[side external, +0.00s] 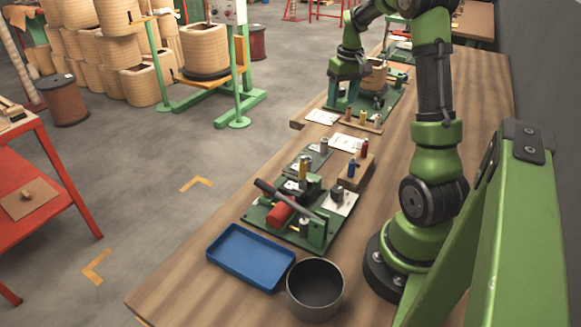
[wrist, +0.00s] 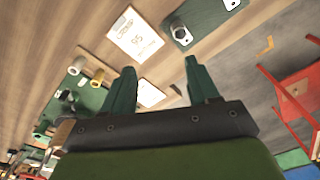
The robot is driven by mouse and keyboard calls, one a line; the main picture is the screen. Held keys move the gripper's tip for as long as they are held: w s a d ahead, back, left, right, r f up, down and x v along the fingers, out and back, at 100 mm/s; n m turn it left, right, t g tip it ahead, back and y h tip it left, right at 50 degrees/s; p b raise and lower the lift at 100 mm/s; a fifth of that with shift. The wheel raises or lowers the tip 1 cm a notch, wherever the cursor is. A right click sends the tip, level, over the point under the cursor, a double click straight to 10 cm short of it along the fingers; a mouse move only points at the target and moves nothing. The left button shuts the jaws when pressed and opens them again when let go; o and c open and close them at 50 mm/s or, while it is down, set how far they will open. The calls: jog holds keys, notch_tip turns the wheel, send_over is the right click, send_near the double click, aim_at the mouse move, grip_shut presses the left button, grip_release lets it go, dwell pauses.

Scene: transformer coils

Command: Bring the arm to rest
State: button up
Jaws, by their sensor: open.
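My gripper (side external: 342,100) is at the far part of the wooden bench in the side external view, pointing down beside a small tan coil (side external: 375,76) on a green fixture. In the wrist view, my gripper (wrist: 160,68) shows two green fingers spread apart with nothing between them. Below and beyond the fingers are white printed cards (wrist: 135,36) on the bench. The exact height of the fingertips above the bench is hard to tell.
A green fixture plate (side external: 270,215) with a black lever and red cylinder (side external: 280,214) stands mid-bench. A blue tray (side external: 250,256) and a round grey pot (side external: 315,289) stand at the near end. Small pegs (side external: 363,117) stand near my gripper.

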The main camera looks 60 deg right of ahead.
jog(key=w+a+r+m+t, duration=0.1)
jog(key=a+r+t, duration=0.3)
jog(key=a, duration=1.4)
jog(key=s+a+r+n+t+y, duration=0.1)
jog(key=s+a+r, duration=0.1)
jog(key=a, duration=0.6)
jog(key=s+a+r+n+t+y, duration=0.1)
jog(key=s+a, duration=0.3)
jog(key=a, duration=0.5)
jog(key=shift+s+a+r+n, duration=0.2)
jog(key=shift+s+r+n, duration=0.2)
jog(key=shift+r+n, duration=0.3)
jog(key=shift+f, duration=0.1)
jog(key=shift+c, duration=0.3)
